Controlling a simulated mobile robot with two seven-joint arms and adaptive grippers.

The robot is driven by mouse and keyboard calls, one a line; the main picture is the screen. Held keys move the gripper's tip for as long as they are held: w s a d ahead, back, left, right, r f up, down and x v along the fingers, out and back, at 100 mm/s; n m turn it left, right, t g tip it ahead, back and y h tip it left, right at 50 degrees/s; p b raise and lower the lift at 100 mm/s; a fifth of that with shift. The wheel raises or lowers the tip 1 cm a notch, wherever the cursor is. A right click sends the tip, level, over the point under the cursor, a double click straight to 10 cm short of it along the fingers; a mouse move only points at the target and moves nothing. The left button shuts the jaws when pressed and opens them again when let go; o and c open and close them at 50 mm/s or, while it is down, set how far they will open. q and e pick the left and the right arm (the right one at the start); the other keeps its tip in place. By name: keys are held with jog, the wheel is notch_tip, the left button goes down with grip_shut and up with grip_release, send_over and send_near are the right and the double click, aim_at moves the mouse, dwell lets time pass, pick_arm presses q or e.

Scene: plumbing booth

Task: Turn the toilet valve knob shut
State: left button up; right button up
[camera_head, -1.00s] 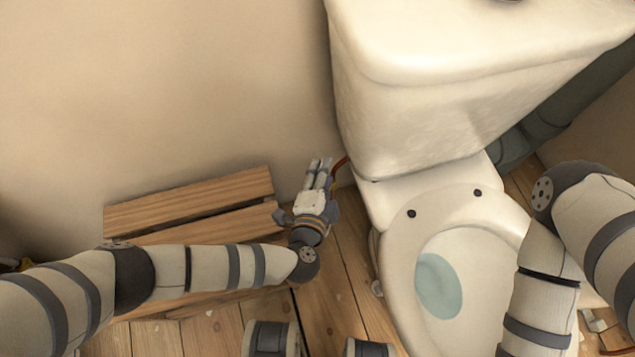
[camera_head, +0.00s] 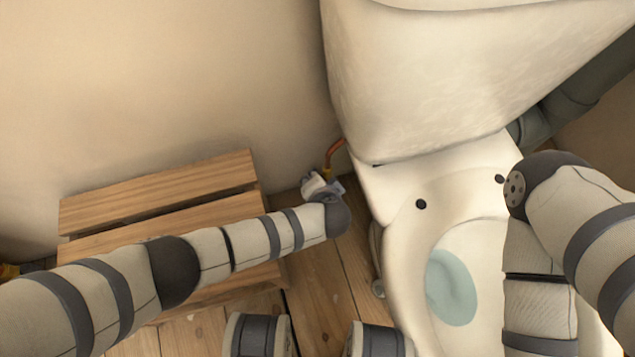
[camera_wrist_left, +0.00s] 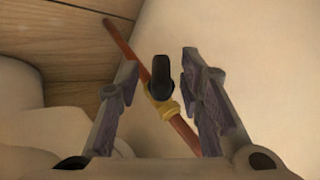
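The toilet valve has a dark knob (camera_wrist_left: 161,75) on a brass body (camera_wrist_left: 165,105) in the left wrist view. A copper pipe (camera_wrist_left: 127,47) runs through the brass body. My left gripper (camera_wrist_left: 157,75) is open, with one finger on each side of the knob and gaps visible on both sides. In the head view my left gripper (camera_head: 319,187) is low beside the toilet, mostly hidden by its own wrist. The copper pipe (camera_head: 336,149) and a bit of brass show just behind it. My right gripper is out of view; only my right arm shows over the toilet.
The white toilet bowl (camera_head: 403,262) and its tank (camera_head: 425,85) stand right of my left gripper. A wooden slatted bench (camera_head: 160,190) stands to the left, under my left forearm. The wall is close behind.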

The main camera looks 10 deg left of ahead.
pick_arm(q)
jog(key=shift+r, duration=0.1)
grip_shut()
jog(key=shift+s+d+f+y+b, duration=0.1)
jog(key=shift+d+f+y+b, duration=0.05)
jog(key=shift+f+y+b, duration=0.2)
jog(key=shift+t+y+b, duration=0.4)
jog(key=shift+t+y, duration=0.05)
jog(key=shift+t, duration=0.05)
jog(key=shift+m+t, duration=0.3)
jog(key=shift+r, duration=0.25)
grip_release()
